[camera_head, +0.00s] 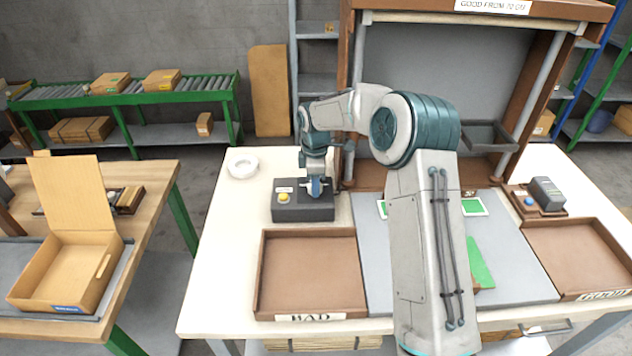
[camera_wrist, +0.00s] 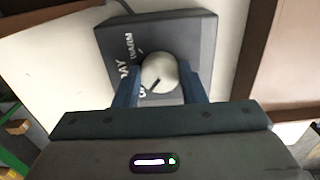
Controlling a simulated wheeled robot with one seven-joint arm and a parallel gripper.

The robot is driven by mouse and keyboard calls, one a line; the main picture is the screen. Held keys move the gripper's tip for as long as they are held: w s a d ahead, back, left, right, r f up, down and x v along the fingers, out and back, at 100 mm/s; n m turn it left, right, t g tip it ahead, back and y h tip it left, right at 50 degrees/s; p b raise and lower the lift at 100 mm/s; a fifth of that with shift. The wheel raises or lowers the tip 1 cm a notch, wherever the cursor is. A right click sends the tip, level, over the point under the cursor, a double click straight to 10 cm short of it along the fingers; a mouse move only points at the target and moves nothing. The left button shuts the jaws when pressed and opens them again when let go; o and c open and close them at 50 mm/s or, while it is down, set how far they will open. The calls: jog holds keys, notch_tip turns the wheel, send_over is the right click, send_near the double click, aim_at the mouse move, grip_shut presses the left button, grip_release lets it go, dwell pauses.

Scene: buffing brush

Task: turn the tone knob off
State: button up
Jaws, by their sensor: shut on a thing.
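The tone knob (camera_wrist: 160,72) is a round, pale grey dial with a dark pointer line. It sits on a dark grey control box (camera_head: 303,212), which also fills the upper middle of the wrist view (camera_wrist: 205,48). White lettering beside the knob reads "DAY" and "WARM"; a third label is partly hidden. The pointer line slants toward the lower left, near that label. My gripper (camera_head: 317,188) is over the box, its two blue fingers on either side of the knob, shut on it. In the head view the gripper hides the knob.
A yellow button (camera_head: 283,197) is on the box's left side. A brown tray marked BAD (camera_head: 262,285) lies in front of it. A white ring (camera_head: 243,163) lies at the back left. A small device with a blue button (camera_head: 546,195) stands at the right.

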jog(key=shift+w+r, duration=0.1)
jog(key=shift+r, duration=0.05)
jog(key=o, duration=1)
notch_tip(320, 180, up, 14)
jog(key=b, duration=0.1)
